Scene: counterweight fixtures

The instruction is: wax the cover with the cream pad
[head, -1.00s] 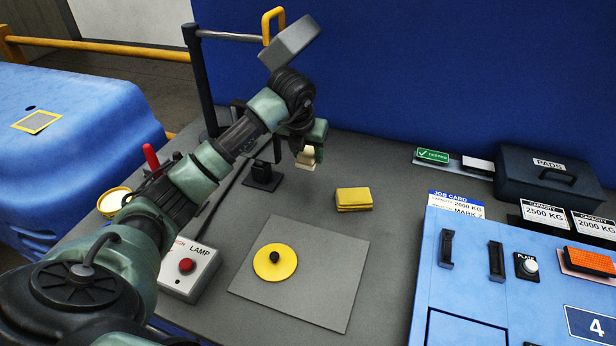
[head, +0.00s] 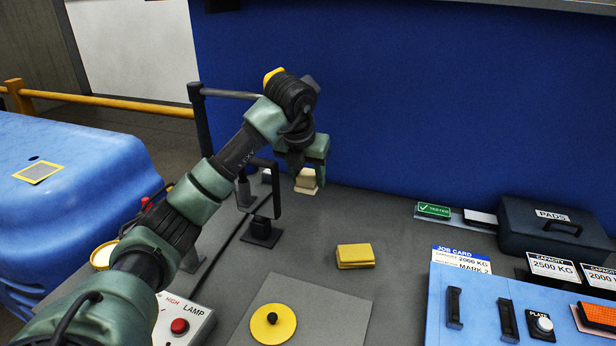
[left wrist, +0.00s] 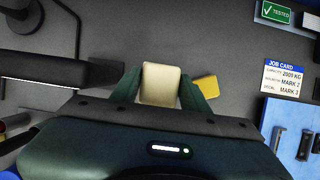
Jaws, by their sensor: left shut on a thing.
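The cream pad (head: 306,181) is a small pale block in the jaws of my left gripper (head: 306,168), near the back of the bench against the blue wall. The left wrist view shows the pad (left wrist: 160,84) between the two fingers, seemingly above the grey bench top. A large rounded blue body (head: 75,200), which looks like the cover, stands at the left. On its top is a grey patch with a yellow border (head: 38,172). A round tin with pale contents (head: 103,256) is partly visible beside my left arm. My right gripper is out of view.
A yellow pad (head: 355,256) lies mid-bench, behind a yellow disc with a black knob (head: 273,325) on a grey mat. A black stand (head: 261,232) and a lamp button box (head: 184,325) are near my arm. Blue panel (head: 480,320) and pads case (head: 555,232) stand right.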

